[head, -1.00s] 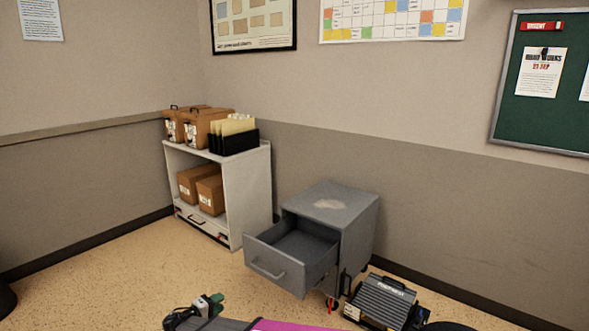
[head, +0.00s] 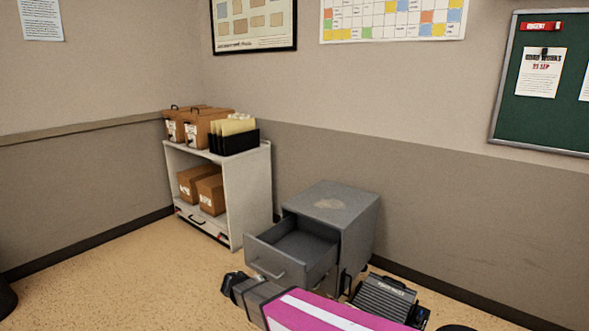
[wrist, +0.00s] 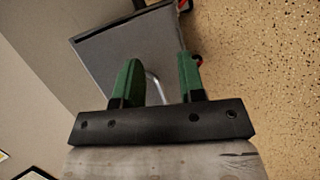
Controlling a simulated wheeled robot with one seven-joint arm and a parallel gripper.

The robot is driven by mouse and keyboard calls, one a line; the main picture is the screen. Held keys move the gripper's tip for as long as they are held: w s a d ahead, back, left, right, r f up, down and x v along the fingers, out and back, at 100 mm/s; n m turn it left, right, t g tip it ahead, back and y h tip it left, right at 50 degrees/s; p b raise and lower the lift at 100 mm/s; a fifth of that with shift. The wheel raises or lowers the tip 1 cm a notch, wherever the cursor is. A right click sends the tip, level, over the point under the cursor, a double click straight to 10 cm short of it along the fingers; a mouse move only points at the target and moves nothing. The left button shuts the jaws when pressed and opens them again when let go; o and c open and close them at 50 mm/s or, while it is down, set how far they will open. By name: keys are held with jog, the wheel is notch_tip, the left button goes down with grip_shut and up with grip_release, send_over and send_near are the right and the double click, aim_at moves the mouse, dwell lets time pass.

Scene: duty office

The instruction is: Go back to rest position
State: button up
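My gripper (wrist: 158,65) shows in the wrist view with its two green fingers apart and nothing held between them. A grey drawer front (wrist: 115,60) lies beyond the fingers, and its pale curved handle (wrist: 154,88) shows in the gap between them. I cannot tell how far the handle is from the fingers. In the head view my arm reaches in from the bottom, in front of the grey cabinet (head: 350,232); the green fingers cannot be made out there. The cabinet's top drawer (head: 265,262) is pulled open and looks empty.
A white shelf unit (head: 249,195) with brown boxes (head: 205,128) and a black file holder (head: 234,141) stands left of the cabinet. A dark grey device (head: 385,298) sits on the floor at the right. Open floor (head: 120,275) lies at the left.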

jog(key=s+d+r+m+g+y, duration=0.1)
jog(key=s+d+r+m+y, duration=0.1)
jog(key=d, duration=0.7)
jog(key=s+d+r+m+g+y, duration=0.2)
jog(key=d+r+y, duration=0.1)
jog(key=d, duration=0.6)
jog(key=s+d+r+m+g+y, duration=0.2)
jog(key=d+m+y, duration=0.1)
jog(key=d, duration=0.7)
jog(key=shift+r+y, duration=0.35)
jog(key=shift+y, duration=0.35)
